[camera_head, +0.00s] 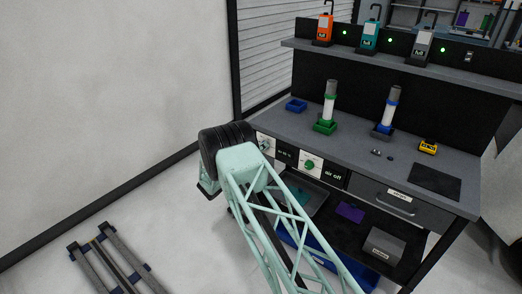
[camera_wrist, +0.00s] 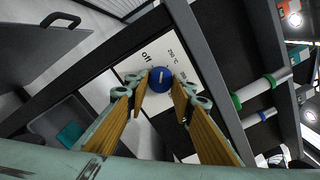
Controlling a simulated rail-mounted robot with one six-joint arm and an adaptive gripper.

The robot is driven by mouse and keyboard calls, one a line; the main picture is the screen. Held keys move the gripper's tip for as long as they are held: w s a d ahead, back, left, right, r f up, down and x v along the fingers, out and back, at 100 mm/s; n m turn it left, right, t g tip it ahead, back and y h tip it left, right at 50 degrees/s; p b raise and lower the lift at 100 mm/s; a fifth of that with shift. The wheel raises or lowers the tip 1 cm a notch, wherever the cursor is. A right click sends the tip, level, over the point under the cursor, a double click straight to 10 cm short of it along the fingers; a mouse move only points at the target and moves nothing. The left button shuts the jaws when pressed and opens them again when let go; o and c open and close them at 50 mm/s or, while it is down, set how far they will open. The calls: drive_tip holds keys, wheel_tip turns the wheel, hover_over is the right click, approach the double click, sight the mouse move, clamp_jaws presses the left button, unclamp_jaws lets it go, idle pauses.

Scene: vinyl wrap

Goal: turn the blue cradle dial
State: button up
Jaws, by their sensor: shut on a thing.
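The blue cradle dial (camera_wrist: 159,78) is a round blue knob with a pale pointer mark, on a white panel (camera_wrist: 128,66) reading "off" and a temperature figure. In the wrist view my gripper (camera_wrist: 160,84) has its two yellow-padded fingers on either side of the dial, shut on it. The rest of the panel is partly hidden by the fingers. In the head view my arm covers the blue dial, and my gripper cannot be made out clearly beside the bench front.
A green dial (camera_head: 309,166) sits on the neighbouring panel marked "air off". On the bench (camera_head: 350,143) stand a white cylinder in a green holder (camera_head: 325,125), another in a blue holder (camera_head: 382,131), and a small blue tray (camera_head: 296,105). A drawer (camera_head: 400,203) is at right.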

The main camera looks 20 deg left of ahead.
drive_tip(key=shift+n, duration=3.8)
drive_tip(key=o, duration=0.8)
drive_tip(key=shift+o, duration=0.2)
drive_tip(key=shift+s, duration=0.1)
drive_tip(key=v, duration=1.1)
drive_tip(key=shift+s+a, duration=0.2)
drive_tip(key=shift+s, duration=0.15)
drive_tip(key=shift+r, duration=0.1)
